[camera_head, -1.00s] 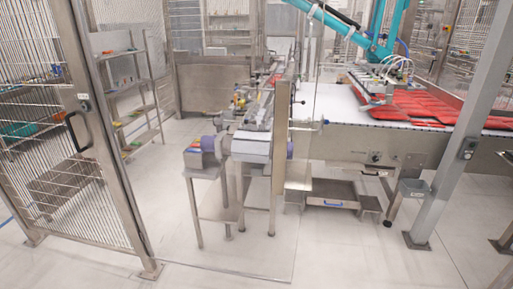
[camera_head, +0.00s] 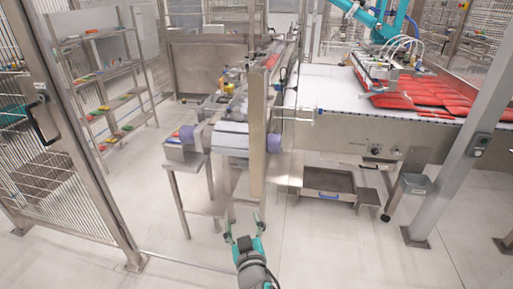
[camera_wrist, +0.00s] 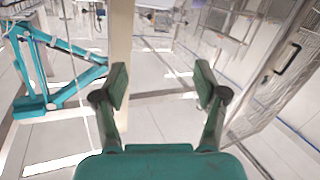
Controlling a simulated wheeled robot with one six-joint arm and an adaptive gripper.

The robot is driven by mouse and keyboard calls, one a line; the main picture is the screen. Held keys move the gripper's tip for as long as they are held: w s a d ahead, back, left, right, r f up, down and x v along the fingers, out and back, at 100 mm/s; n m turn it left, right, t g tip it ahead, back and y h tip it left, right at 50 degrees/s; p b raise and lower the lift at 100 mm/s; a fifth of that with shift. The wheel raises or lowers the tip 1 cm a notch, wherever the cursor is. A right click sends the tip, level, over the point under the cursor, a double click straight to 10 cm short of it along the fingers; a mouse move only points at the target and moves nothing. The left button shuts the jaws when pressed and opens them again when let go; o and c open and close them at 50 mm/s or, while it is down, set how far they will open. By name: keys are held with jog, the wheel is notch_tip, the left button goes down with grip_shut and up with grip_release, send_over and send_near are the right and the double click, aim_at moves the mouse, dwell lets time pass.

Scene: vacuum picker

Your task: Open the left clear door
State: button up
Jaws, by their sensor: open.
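The left clear door is hard to make out. A thin, faint line on the floor right of the mesh panel may be its lower edge. A beige upright bar (camera_head: 257,140) stands in front of the machine; I cannot tell if it belongs to the door. A beige upright also shows in the wrist view (camera_wrist: 121,35). My gripper (camera_head: 243,221) is low at the bottom centre of the head view, below the bar. In the wrist view my gripper (camera_wrist: 161,82) has its two fingers wide apart with nothing between them.
A wire-mesh panel with a black handle (camera_head: 41,121) stands at left; a black handle also shows in the wrist view (camera_wrist: 288,58). A steel stand (camera_head: 185,162), a conveyor (camera_head: 335,88) with red packs and a grey post (camera_head: 455,165) are ahead. Foreground floor is clear.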

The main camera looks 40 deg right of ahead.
jog(key=w+d+r+m+g+h, duration=0.1)
jog(key=w+d+r+m+h, duration=0.3)
jog(key=r, duration=0.5)
jog(key=m+g+h, duration=0.2)
jog(key=m+g, duration=0.1)
send_near(255, 134)
jog(key=x, duration=1)
jog(key=shift+d+r, duration=0.1)
jog(key=shift+d, duration=0.15)
grip_shut()
jog(key=shift+a, duration=0.1)
